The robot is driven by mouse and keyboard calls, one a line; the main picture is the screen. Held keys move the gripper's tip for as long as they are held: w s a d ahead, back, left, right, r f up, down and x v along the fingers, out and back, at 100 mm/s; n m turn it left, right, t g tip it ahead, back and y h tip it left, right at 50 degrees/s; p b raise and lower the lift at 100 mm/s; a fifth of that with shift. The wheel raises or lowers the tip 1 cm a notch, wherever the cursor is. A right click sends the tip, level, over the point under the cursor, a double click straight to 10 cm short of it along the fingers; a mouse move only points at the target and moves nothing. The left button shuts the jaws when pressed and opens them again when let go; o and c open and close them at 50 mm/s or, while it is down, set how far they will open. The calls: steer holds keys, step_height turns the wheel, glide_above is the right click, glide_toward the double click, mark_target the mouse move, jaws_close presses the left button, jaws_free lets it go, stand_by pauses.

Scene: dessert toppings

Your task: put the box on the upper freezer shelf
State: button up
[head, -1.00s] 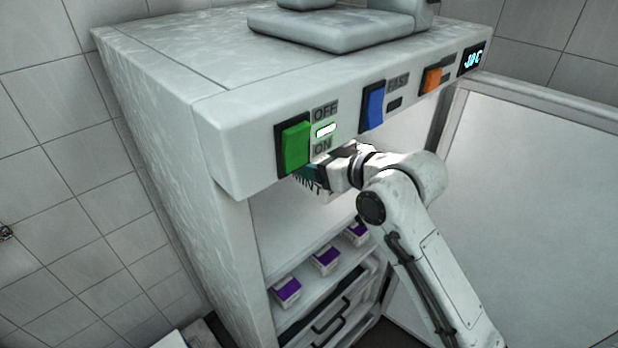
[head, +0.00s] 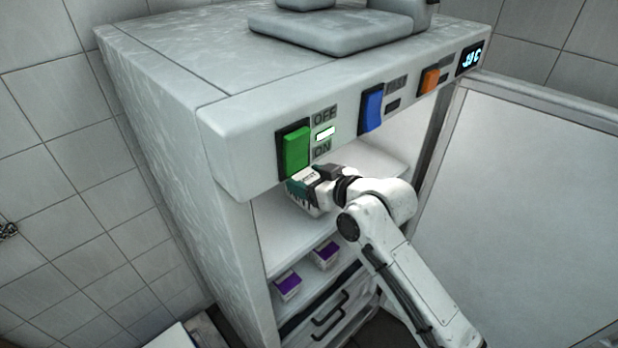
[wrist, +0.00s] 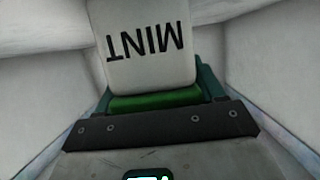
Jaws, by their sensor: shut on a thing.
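In the wrist view the box (wrist: 145,45) shows the word MINT upside down. My gripper (head: 312,184) is shut on the box and holds it at the freezer opening, just below the green switch. The upper freezer shelf (head: 278,232) is a bare white surface below and behind the box. I cannot tell whether the box touches the shelf. My gripper and arm hide part of the shelf's right side.
Two purple-topped boxes (head: 287,285) (head: 326,253) stand on the lower shelf, with drawers (head: 330,318) beneath. The front panel with the green switch (head: 295,150) overhangs the opening closely. The open door (head: 530,200) stands to the right. The freezer's side wall (head: 180,170) bounds the left.

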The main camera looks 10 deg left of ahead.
steer(key=shift+f, duration=0.15)
steer(key=o, duration=1.4)
steer(key=shift+d+r, duration=0.1)
steer(key=shift+r, duration=0.1)
steer(key=b+v, duration=0.1)
steer(key=v, duration=1)
steer(key=shift+s+d+r, duration=0.1)
steer(key=shift+s+d, duration=0.15)
steer(key=shift+d, duration=0.05)
